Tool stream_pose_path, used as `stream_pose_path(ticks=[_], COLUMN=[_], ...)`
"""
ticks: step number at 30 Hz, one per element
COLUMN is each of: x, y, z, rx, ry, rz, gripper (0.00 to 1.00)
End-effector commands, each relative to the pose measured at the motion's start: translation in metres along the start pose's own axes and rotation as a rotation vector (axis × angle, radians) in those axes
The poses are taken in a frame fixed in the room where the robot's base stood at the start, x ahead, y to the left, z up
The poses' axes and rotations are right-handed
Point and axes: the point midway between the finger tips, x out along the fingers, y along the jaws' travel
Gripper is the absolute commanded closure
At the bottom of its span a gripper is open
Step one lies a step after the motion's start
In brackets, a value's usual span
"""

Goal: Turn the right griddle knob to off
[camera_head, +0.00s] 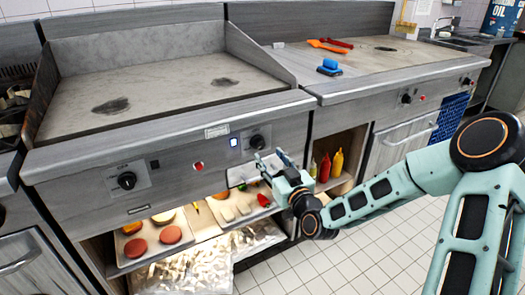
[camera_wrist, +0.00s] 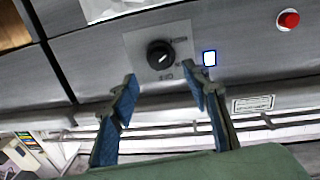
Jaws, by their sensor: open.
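The griddle's right knob (camera_head: 257,142) is black and round, on a pale plate on the front panel, just right of a lit blue-white indicator (camera_head: 234,142). In the wrist view the same knob (camera_wrist: 160,54) shows upside down, with a white pointer line and printed labels around it. My gripper (camera_head: 267,160) is just in front of and below the knob. In the wrist view its two blue-padded fingers (camera_wrist: 158,88) are spread apart with nothing between them. The fingertips appear apart from the knob. The griddle's left knob (camera_head: 127,181) is on the same panel.
A red button (camera_head: 198,166) sits between the knobs. A shelf below holds a tray with patties (camera_head: 171,235) and other food. Sauce bottles (camera_head: 337,163) stand in a right-hand compartment. A second cooktop (camera_head: 375,52) adjoins on the right. Tiled floor (camera_head: 320,262) lies clear in front.

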Motion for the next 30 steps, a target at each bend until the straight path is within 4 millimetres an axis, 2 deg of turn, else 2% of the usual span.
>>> stream_pose_path(ticks=[3, 9, 15, 23, 30], x=[0.024, 0.051, 0.062, 0.063, 0.063], y=[-0.001, -0.001, 0.000, 0.000, 0.000], z=[0.001, 0.001, 0.001, 0.000, 0.000], rx=[0.000, 0.001, -0.001, -0.001, -0.001], ry=[0.003, 0.001, -0.001, -0.001, -0.001], rz=[0.000, 0.000, 0.000, 0.000, 0.000], gripper=[0.57, 0.57, 0.57, 0.57, 0.83])
